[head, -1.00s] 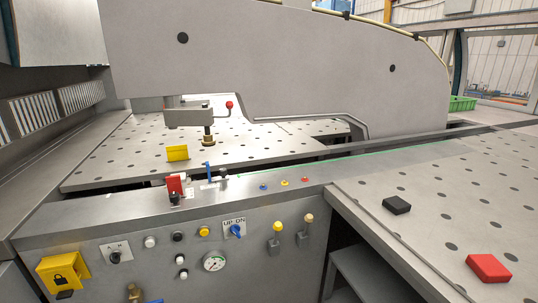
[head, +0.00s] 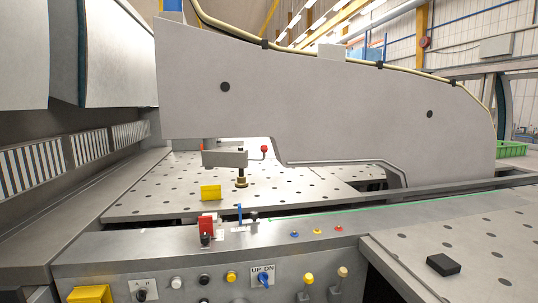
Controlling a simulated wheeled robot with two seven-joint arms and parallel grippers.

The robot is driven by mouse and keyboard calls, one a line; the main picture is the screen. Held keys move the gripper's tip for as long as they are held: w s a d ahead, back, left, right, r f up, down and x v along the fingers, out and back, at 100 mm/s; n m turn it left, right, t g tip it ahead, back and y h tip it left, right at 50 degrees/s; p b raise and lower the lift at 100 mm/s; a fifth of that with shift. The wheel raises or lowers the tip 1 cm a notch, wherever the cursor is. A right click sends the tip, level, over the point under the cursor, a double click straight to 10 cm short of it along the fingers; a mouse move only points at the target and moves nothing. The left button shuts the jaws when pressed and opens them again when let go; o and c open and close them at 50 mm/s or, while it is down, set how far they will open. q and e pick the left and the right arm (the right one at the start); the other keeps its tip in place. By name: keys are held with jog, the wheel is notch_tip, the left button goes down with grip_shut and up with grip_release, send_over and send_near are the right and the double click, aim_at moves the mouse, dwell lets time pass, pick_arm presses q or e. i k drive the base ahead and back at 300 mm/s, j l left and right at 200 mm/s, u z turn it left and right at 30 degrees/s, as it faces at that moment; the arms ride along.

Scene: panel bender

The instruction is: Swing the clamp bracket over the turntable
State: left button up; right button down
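The clamp bracket (head: 224,159) is a grey block under the left end of the large grey arm housing (head: 330,95). A clamp post with a brass-coloured foot (head: 241,180) hangs from its right end. A lever with a red ball knob (head: 264,149) stands to its right. The turntable (head: 150,203) is the perforated plate below, and the clamp foot is above or on it; I cannot tell if they touch. Neither of my grippers is in view.
A yellow block (head: 211,192) sits on the perforated plate. A red switch (head: 207,224) and blue lever (head: 239,214) stand on the console's top edge. A black block (head: 443,265) lies on the right table. A green crate (head: 512,149) is at the far right.

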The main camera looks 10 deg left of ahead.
aim_at(228, 158)
jog(key=i+z, duration=0.45)
jog(key=i, duration=0.4)
jog(key=l, duration=0.05)
